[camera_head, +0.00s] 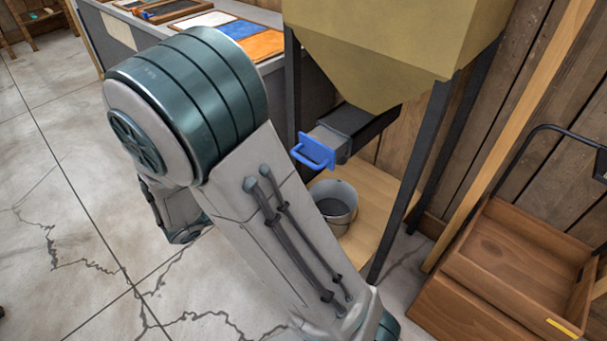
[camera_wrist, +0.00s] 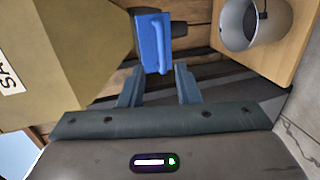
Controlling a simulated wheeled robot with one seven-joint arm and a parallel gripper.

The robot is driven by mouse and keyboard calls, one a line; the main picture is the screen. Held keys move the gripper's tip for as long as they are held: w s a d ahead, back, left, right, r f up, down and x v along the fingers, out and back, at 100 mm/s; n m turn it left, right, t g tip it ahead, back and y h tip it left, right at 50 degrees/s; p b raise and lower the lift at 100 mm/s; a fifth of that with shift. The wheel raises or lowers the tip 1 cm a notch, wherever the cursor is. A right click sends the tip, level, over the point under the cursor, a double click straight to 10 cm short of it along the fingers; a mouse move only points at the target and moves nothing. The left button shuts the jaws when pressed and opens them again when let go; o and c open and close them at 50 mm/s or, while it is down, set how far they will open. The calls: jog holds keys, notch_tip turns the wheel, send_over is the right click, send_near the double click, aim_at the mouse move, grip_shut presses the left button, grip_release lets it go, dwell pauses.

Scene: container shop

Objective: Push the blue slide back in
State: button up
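The blue slide (camera_head: 314,151) has a blue plate with a loop handle. It sits at the outer end of a grey channel (camera_head: 352,128) under the tan hopper (camera_head: 400,45). In the wrist view the blue slide (camera_wrist: 153,42) shows ahead of my gripper (camera_wrist: 159,82), roughly between its fingertips. My two fingers are apart with nothing held between them. I cannot tell how far the fingertips are from the blue plate. In the head view my arm fills the middle and my fingers are not visible.
A grey bucket (camera_head: 335,203) stands below the channel on a wooden base (camera_head: 379,219). Dark legs (camera_head: 413,170) hold the hopper. A wooden crate (camera_head: 522,262) is at the right. A table with coloured panels (camera_head: 240,27) stands behind. Concrete floor is free at left.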

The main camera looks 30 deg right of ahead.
aim_at(304, 162)
jog(key=shift+t, duration=0.5)
jog(key=x, duration=0.4)
jog(key=b+x, duration=0.1)
jog(key=x, duration=0.4)
jog(key=b+x, duration=0.1)
jog(key=x, duration=0.3)
jog(key=shift+w+f, duration=0.35)
jog(key=shift+w, duration=0.15)
grip_shut()
